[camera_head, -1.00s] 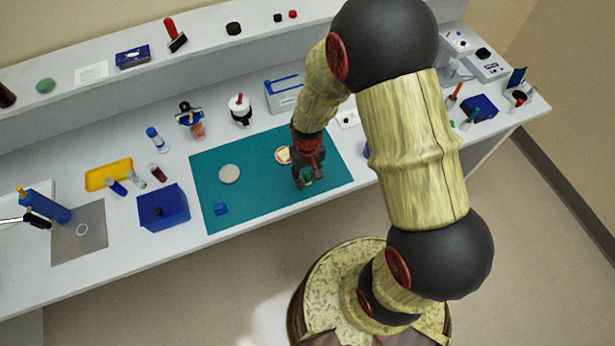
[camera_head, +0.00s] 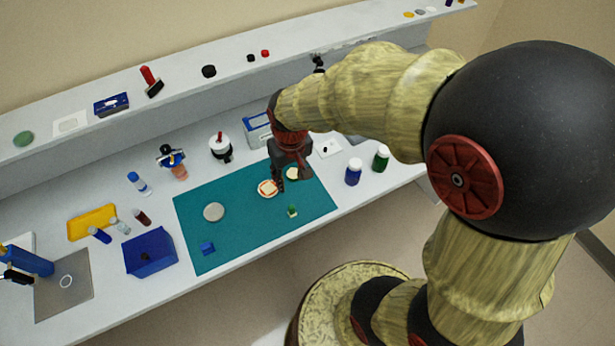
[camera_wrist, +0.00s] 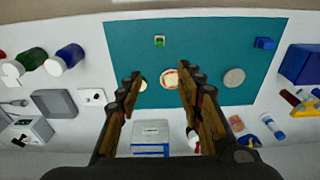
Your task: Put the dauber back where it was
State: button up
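I cannot tell for certain which thing is the dauber. A small block with a green top (camera_head: 292,210) stands on the teal mat (camera_head: 240,247), near its front right; it also shows in the wrist view (camera_wrist: 159,41). My gripper (camera_head: 291,179) is above the mat's back right part, behind the green-topped block and apart from it. In the wrist view its two fingers (camera_wrist: 161,76) are spread with nothing held between them. A round dish with a red mark (camera_wrist: 170,78) and a cream disc (camera_wrist: 141,85) lie beneath the fingers; a finger partly covers the disc.
A grey disc (camera_head: 214,212) and a small blue block (camera_head: 207,248) are also on the mat. Blue (camera_head: 353,172) and green (camera_head: 381,158) bottles stand right of it. A blue box (camera_head: 150,252) stands left. A red-handled stamp-like tool (camera_head: 151,82) is on the shelf.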

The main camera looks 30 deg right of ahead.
jog(key=s+r+t, duration=0.2)
jog(key=s+r, duration=0.4)
jog(key=r, duration=0.3)
jog(key=s+r+t, duration=0.2)
jog(key=s+r, duration=0.5)
jog(key=r, duration=0.2)
jog(key=shift+w, duration=0.1)
